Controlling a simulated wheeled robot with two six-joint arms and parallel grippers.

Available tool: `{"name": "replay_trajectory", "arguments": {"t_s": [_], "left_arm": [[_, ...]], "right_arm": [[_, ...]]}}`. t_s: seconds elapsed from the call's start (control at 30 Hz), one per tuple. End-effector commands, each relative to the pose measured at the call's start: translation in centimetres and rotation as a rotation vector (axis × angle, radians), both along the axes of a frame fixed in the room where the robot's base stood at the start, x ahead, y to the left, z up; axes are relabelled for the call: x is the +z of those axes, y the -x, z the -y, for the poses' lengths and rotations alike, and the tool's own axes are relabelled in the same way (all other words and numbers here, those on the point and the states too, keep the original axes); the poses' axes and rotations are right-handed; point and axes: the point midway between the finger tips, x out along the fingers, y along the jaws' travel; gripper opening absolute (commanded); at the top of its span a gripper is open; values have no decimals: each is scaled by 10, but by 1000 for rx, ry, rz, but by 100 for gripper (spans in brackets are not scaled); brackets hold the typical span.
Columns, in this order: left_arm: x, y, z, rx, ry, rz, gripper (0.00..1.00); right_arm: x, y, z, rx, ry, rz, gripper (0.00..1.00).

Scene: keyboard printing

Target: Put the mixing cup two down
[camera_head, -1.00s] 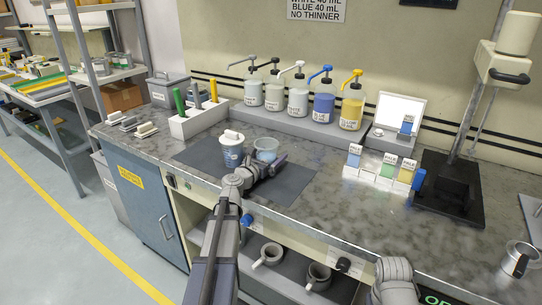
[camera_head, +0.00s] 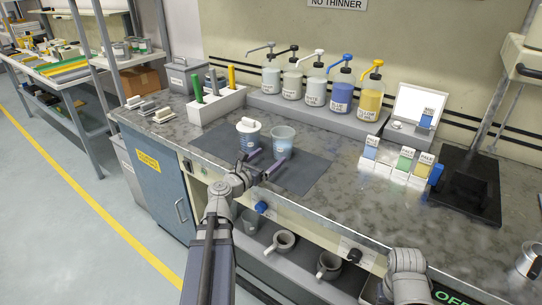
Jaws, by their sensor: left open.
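Two cups stand upright side by side on the dark mat (camera_head: 306,178). The left one is a white and blue cup (camera_head: 248,142) with a white piece at its top. The right one is a translucent cup (camera_head: 283,141) with bluish contents. I cannot read which is numbered two. My left gripper (camera_head: 266,161) is open and empty, just in front of the cups at the mat's front edge. Its two dark fingers point toward the cups, and a small gap seems to separate them from the translucent cup. My right gripper is out of view.
Several pump bottles (camera_head: 341,94) stand on a shelf at the back. A white holder (camera_head: 216,106) with coloured handles is at the left. Small labelled boxes (camera_head: 403,163) stand to the right. Grey mugs (camera_head: 282,241) sit on the lower shelf. The mat's right part is free.

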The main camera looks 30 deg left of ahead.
Motion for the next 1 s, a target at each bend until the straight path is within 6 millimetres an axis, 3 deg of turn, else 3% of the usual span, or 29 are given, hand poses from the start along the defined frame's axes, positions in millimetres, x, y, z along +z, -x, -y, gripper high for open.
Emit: {"name": "replay_trajectory", "arguments": {"t_s": [0.07, 0.23, 0.4, 0.5, 0.77, 1.0], "left_arm": [[5, -2, 0, -4, -1, -12, 100], [24, -11, 1, -29, -10, -124, 100], [30, -17, -1, -38, -18, -256, 100], [29, -17, -3, -35, -21, -310, 100], [22, -18, -4, -31, -21, -344, 100], [13, -39, -3, -31, -21, -342, 100]], "right_arm": [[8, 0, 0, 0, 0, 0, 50], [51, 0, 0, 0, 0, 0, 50], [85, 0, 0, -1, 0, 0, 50], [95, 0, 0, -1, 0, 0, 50], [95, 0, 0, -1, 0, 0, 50], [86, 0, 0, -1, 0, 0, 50]]}}
